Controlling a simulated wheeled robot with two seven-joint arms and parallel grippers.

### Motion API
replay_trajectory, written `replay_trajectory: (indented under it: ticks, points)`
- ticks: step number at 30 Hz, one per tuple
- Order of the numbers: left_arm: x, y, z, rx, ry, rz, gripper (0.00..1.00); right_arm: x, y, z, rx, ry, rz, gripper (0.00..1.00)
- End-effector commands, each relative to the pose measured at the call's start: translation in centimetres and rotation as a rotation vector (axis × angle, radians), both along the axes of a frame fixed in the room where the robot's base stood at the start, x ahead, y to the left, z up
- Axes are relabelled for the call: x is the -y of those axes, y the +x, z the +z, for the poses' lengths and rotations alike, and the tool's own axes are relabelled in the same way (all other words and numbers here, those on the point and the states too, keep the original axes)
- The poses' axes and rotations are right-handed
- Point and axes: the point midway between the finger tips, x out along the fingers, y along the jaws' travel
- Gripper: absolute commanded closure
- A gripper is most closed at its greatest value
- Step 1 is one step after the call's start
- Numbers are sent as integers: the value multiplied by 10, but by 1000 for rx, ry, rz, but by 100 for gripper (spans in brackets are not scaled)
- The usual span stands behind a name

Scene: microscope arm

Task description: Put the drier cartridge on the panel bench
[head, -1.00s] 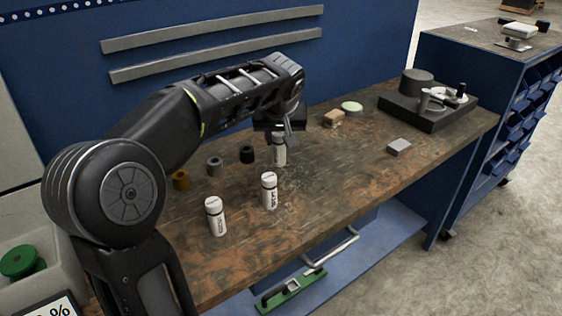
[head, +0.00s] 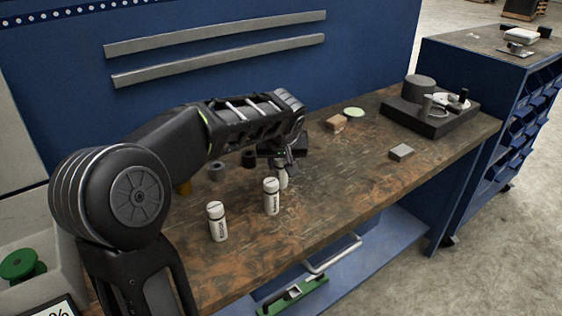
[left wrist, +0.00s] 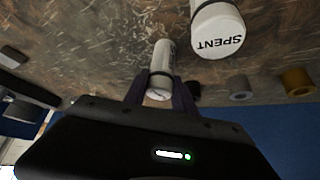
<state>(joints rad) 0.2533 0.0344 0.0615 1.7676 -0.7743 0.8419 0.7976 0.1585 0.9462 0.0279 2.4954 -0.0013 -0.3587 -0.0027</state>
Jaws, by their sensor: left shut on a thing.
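The left gripper (head: 282,160) is low over the wooden bench top (head: 340,190) in front of the blue panel. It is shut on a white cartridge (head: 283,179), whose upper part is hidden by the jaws. In the left wrist view the same cartridge (left wrist: 162,62) sits between the two fingers. I cannot tell whether its base touches the bench. Two more white cartridges stand upright on the bench, one in the middle (head: 271,197) and one at the left (head: 217,222). In the left wrist view a nearby cartridge cap (left wrist: 218,40) reads "SPENT". The right gripper is not in view.
A grey ring (head: 217,171) and a black ring (head: 249,158) stand behind the cartridges. A brown block (head: 336,123), a pale green disc (head: 354,113), a grey block (head: 401,152) and a black fixture (head: 430,120) lie to the right. The front right bench top is clear.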

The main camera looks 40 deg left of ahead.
Motion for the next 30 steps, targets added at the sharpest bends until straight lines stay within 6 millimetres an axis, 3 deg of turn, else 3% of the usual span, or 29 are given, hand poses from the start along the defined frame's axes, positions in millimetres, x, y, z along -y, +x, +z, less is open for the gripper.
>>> replay_trajectory:
  ticks: [5,6,13,23,30]
  points:
    - [0,0,-4,0,0,0,100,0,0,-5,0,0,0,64]
    - [0,0,-3,0,0,0,67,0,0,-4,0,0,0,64]
    - [0,0,-2,0,0,0,48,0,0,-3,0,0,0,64]
    - [0,0,0,0,0,0,47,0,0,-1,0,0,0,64]
    - [8,-9,21,3,1,-1,47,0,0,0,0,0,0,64]
